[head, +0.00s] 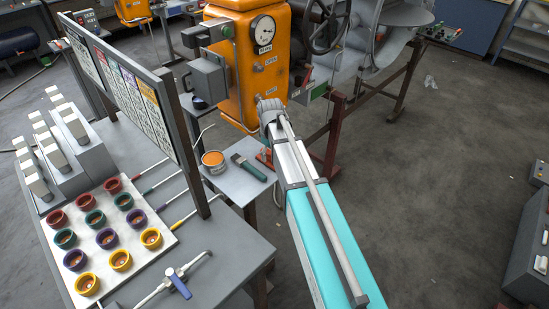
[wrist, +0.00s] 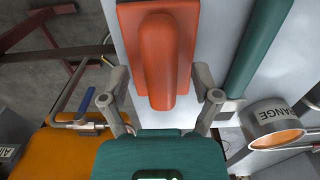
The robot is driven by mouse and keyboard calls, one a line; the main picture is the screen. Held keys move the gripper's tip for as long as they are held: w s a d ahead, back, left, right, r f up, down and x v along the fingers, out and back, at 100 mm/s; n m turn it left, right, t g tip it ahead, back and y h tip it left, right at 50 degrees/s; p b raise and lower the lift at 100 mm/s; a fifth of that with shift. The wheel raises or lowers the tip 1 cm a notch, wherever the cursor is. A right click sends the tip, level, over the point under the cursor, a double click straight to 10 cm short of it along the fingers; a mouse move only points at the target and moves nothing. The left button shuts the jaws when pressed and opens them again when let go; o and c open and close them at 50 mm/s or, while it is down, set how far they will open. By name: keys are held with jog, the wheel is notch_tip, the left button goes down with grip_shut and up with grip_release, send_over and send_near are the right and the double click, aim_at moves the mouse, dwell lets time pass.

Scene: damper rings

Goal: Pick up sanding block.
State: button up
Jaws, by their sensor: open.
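The sanding block looks to be the red-orange block with a raised rounded grip (wrist: 158,55). It lies on a small light-grey table (wrist: 225,25). In the head view only a little of the red block (head: 264,157) shows beside my arm. My gripper (wrist: 160,78) is open in the wrist view, with one finger on each side of the block's near part. I cannot tell whether the fingers touch it. In the head view my arm hides the fingers.
A green-handled tool (head: 248,167) and an orange-filled tin (head: 213,160) share the small table, left of the block. An orange machine (head: 245,60) stands close behind. A bench with a white board of coloured rings (head: 170,240) is at left. Open floor lies right.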

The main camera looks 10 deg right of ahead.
grip_shut()
dwell(0.5)
jog(key=shift+r, duration=0.1)
notch_tip(320, 180, up, 3)
jog(key=p, duration=0.2)
jog(key=shift+f+p, duration=0.2)
jog(key=shift+p, duration=0.2)
jog(key=s+a+r+p, duration=0.1)
jog(key=s+r+p, duration=0.9)
jog(key=s, duration=0.4)
jog(key=shift+a, duration=0.15)
jog(key=shift+r, duration=0.1)
